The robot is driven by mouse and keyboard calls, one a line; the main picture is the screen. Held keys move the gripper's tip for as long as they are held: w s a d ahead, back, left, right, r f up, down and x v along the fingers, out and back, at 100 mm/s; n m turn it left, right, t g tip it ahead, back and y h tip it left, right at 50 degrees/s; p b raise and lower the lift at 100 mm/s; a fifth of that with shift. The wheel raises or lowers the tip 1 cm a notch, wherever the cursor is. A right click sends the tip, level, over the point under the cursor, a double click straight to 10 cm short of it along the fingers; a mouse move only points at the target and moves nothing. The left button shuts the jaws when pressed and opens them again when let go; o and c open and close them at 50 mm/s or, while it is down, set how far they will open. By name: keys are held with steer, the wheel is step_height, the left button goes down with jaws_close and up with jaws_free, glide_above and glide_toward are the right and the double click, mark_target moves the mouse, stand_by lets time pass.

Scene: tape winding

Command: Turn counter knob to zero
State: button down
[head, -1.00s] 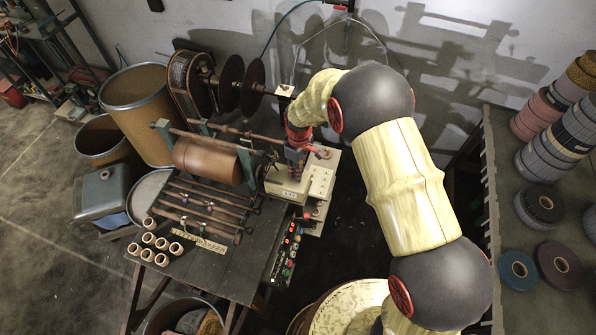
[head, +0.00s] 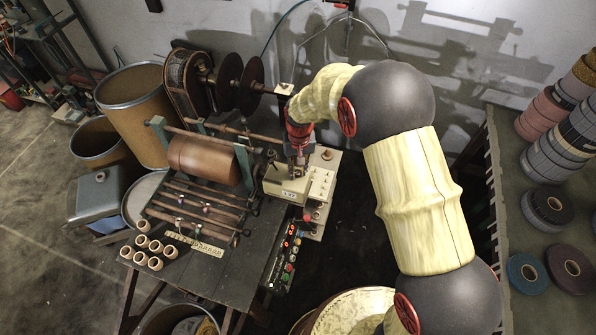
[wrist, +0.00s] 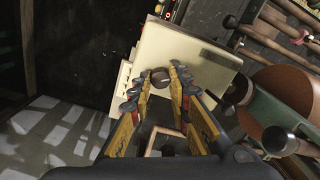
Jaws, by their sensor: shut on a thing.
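The counter is a cream box (head: 292,188) with a small number window on its front; the digits are too small to read. It stands at the right end of the winding machine. My gripper (head: 298,173) reaches down over the top of this box. In the wrist view its two yellow and grey fingers (wrist: 162,78) are closed around a dark brown round knob (wrist: 160,78) on the pale counter box (wrist: 180,48). The knob's top shows between the fingertips; its sides are partly hidden by them.
A brown roll (head: 205,158) and several rods lie left of the counter. A lit control panel (head: 287,250) stands in front. Small cores (head: 148,252) sit on the table (head: 208,278). Tape rolls (head: 570,268) fill the right-hand table. My arm spans the right.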

mark_target(298, 172)
steer(key=m+b, duration=0.1)
steer(key=m, duration=0.5)
steer(key=shift+b, duration=0.3)
stand_by(0.4)
steer(key=c, duration=1.7)
jaws_free()
steer(key=shift+a, duration=0.1)
steer(key=shift+o, duration=0.3)
step_height(298, 172, up, 12)
